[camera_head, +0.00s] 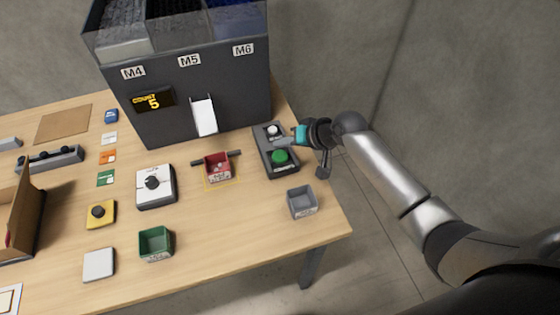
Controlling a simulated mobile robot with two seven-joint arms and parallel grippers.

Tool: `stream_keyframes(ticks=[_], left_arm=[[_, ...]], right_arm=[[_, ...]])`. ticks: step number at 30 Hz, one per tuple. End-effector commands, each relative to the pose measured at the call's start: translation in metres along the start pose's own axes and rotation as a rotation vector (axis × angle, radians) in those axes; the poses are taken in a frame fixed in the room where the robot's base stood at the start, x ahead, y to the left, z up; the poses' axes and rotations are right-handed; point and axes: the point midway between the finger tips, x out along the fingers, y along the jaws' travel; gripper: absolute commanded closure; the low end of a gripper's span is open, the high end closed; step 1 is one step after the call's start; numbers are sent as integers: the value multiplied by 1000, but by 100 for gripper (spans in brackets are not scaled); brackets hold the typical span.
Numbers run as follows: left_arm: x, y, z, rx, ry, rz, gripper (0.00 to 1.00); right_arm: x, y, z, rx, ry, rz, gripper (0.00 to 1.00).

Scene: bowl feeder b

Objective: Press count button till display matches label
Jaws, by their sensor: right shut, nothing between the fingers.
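The bowl feeder (195,95) is a dark box at the back of the table with labels M4, M5 and M6 on its front. Its display (152,100) reads COUNT 5 in yellow. A grey button box (283,168) stands at the right of the feeder, with a white button (273,130) and a green button (280,157). My right gripper (285,141) is shut and empty, over the button box between the two buttons. I cannot tell whether it touches either one. A red bin (217,166) with a label on its front sits below the chute (204,116); its text is too small to read. My left gripper is out of view.
A white box with a black knob (155,186), a green bin (155,243), a grey bin (302,201) and a yellow button box (100,214) stand on the table. Coloured cards and a cardboard box (22,218) are at the left. Bare table (245,225) lies between the bins.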

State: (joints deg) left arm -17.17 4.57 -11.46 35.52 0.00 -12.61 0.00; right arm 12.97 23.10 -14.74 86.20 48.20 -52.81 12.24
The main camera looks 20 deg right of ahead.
Motion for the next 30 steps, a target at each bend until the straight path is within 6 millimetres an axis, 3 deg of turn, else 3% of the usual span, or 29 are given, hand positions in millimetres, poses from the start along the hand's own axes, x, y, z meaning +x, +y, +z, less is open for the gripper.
stream_keyframes(ticks=[6,30], left_arm=[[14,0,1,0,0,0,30],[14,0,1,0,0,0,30]], right_arm=[[15,10,11,0,-1,0,100],[15,10,11,-1,-1,0,100]])
